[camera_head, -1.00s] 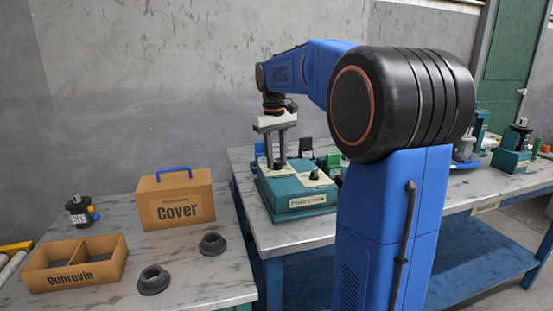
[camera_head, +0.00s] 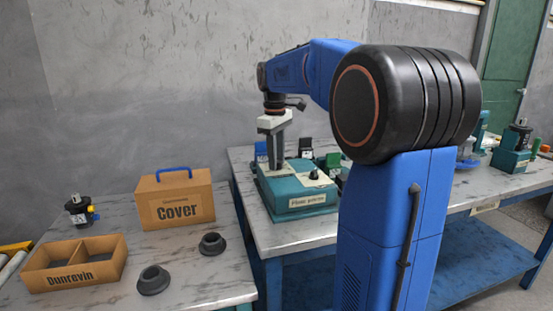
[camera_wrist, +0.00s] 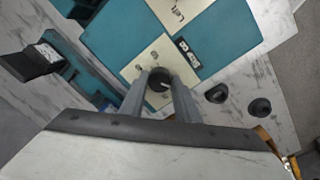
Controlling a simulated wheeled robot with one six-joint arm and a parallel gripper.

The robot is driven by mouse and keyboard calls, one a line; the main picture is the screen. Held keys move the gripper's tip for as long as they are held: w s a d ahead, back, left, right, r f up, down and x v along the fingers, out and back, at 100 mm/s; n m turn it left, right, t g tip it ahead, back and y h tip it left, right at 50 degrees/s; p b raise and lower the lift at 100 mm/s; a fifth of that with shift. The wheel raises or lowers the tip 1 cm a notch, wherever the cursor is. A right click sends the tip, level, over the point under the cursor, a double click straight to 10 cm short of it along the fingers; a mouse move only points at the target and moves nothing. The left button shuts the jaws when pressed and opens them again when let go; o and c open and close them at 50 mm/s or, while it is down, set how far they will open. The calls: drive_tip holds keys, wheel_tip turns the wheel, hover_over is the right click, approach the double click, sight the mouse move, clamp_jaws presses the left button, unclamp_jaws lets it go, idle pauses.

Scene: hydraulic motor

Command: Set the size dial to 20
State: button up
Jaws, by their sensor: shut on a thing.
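The teal box (camera_head: 275,203) with a cream front label stands on the right-hand table. My gripper (camera_head: 277,164) points straight down at the left part of its top. In the wrist view, a round black dial (camera_wrist: 159,80) with a light pointer mark sits on a cream plate (camera_wrist: 139,67). My gripper (camera_wrist: 158,84) is shut on the dial, one finger on each side. The plate's markings are too small to read and partly hidden by the fingers. A small dark display (camera_wrist: 188,52) lies beside the plate.
A second black knob (camera_head: 314,173) stands on the box's right part. Dark and green upright parts stand behind it. The left table holds a Cover box (camera_head: 176,204), a Dunrevin tray (camera_head: 72,279), a small motor (camera_head: 80,211) and two grey rings (camera_head: 153,280).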

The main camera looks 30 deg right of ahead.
drive_tip(key=o, duration=1)
drive_tip(key=shift+o, duration=0.2)
wheel_tip(320, 180, up, 18)
drive_tip(key=shift+s+a+f, duration=0.2)
drive_tip(key=shift+a+f, duration=0.05)
drive_tip(key=shift+a, duration=0.15)
